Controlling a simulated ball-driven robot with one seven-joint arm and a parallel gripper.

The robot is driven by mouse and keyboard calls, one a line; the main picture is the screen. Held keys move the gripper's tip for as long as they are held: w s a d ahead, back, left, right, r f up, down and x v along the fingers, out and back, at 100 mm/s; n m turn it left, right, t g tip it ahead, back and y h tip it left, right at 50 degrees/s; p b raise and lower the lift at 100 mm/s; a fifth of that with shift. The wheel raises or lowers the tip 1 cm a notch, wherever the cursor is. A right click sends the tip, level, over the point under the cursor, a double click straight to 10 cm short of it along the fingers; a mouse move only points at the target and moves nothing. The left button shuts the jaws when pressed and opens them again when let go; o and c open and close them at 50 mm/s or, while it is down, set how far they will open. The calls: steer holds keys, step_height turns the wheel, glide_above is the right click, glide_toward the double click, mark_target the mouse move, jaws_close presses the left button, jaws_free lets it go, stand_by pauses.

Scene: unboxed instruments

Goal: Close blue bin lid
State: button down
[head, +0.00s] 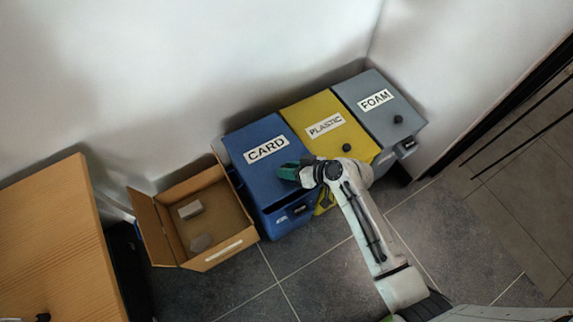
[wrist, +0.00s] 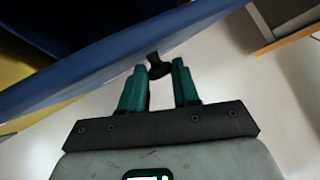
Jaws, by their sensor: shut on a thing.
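The blue bin (head: 288,217) stands at the left of three bins by the wall. In the wrist view the lid (wrist: 110,55) crosses the picture as a slanting blue sheet. My gripper (head: 287,172) is at the front part of the lid, its teal fingers shut on the black lid knob (wrist: 158,68). The wrist view shows the knob between the fingertips (wrist: 160,76); in the head view my gripper hides it.
A yellow PLASTIC bin (head: 322,109) and a grey FOAM bin (head: 362,86) stand to the right, lids down. An open cardboard box (head: 215,257) with grey pieces inside is at the left. A wooden table (head: 50,235) stands farther left. Tiled floor in front is clear.

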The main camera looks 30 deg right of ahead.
steer(key=shift+t, duration=0.5)
steer(key=f+b, duration=0.2)
steer(key=s+f+b, duration=0.1)
steer(key=f, duration=0.1)
steer(key=shift+s+a+f+b, duration=0.1)
steer(key=shift+s+f+b, duration=0.1)
steer(key=shift+f+b, duration=0.2)
steer(key=shift+s+f+b, duration=0.25)
steer(key=shift+f+b, duration=0.45)
steer(key=shift+b, duration=0.05)
steer(key=shift+s+f+b, duration=0.2)
steer(key=shift+f+b, duration=0.5)
steer(key=shift+b, duration=0.05)
steer(key=c, duration=0.9)
jaws_free()
steer(key=shift+o, duration=0.3)
steer(key=r+p+v, duration=0.1)
steer(key=v, duration=1)
steer(key=shift+w+p, duration=0.3)
steer(key=shift+w, duration=0.15)
